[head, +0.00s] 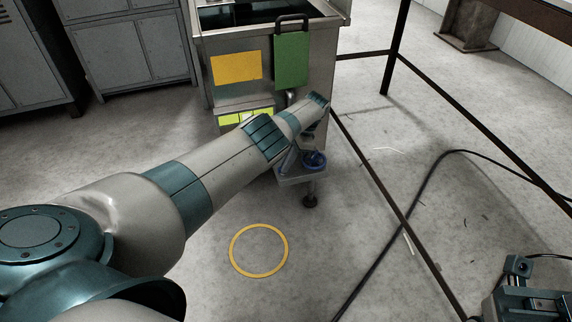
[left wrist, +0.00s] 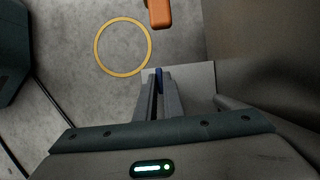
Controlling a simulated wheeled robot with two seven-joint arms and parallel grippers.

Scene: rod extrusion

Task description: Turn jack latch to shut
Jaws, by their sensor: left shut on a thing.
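My left arm reaches from the left to the steel machine cabinet (head: 322,75).
An orange block (left wrist: 159,13) is just beyond the fingertips. A yellow ring (head: 258,276) is marked on the floor. A dark frame rail (head: 375,180) and a black cable (head: 400,225) run right of the cabinet. Grey lockers (head: 130,50) stand behind. Floor between is clear.

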